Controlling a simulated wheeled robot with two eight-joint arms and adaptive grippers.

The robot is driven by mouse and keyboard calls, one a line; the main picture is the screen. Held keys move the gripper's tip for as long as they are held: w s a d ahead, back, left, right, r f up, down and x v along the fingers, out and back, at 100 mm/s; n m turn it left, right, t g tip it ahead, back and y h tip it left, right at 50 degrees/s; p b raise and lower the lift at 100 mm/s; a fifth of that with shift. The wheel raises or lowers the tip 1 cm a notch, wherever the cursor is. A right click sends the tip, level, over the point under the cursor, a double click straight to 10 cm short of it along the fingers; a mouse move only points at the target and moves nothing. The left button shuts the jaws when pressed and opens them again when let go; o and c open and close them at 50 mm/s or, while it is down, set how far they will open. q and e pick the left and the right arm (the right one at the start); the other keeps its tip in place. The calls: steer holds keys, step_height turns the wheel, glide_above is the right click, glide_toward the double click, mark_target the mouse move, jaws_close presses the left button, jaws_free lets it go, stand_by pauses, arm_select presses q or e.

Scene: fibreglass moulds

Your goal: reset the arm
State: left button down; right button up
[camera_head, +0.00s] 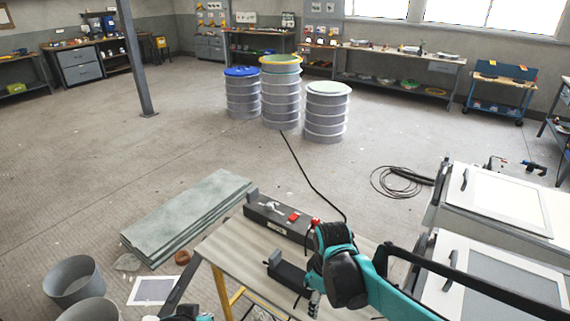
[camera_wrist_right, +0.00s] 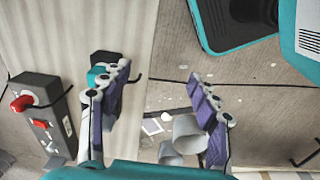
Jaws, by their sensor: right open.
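My right arm comes in from the lower right of the head view. Its gripper (camera_head: 314,302) hangs over the front part of the wooden-topped table (camera_head: 228,240), pointing down. In the right wrist view the gripper (camera_wrist_right: 160,76) has its two purple-padded fingers spread wide, with nothing between them. A small piece of teal and black, probably my left arm, shows at the bottom edge of the head view; its gripper is not seen.
A black box with a red switch (camera_head: 293,216) sits on the table, beside the right arm. White-lidded cabinets (camera_head: 500,200) stand at right. Stacked greenish sheets (camera_head: 190,215) and grey buckets (camera_head: 74,282) lie left. Drums (camera_head: 326,112) stand farther back; open floor lies between.

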steer(key=s+d+r+m+t, duration=0.6)
steer(key=s+d+m, duration=0.2)
steer(key=m, duration=0.2)
steer(key=shift+s+r+m+t, duration=0.35)
steer(key=shift+r+m+t, duration=0.05)
